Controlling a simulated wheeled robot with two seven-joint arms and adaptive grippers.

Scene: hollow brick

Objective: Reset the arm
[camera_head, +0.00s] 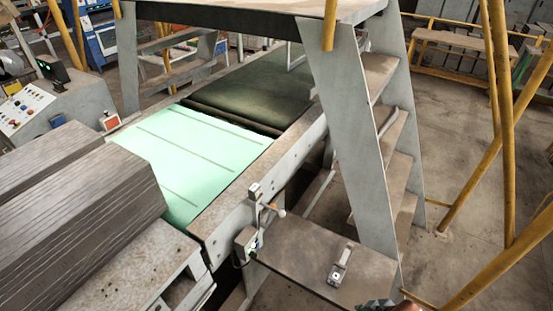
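No arm or gripper of mine can be made out in the head view. A small dark and reddish shape (378,305) is cut off by the bottom edge right of centre, and I cannot tell what it is. A grey handheld-like device (341,264) lies on a flat brown plate (300,248) at the lower middle. A switch box with a lever (256,225) is mounted at the plate's left end, beside the conveyor side rail.
A conveyor with a pale green bed (190,150) runs away from me. Stacked grey-brown slabs (75,205) fill the left. Grey metal stairs (350,130) and yellow rails (503,120) stand right. A control panel (45,105) is upper left. Concrete floor (455,110) is open between stairs and rails.

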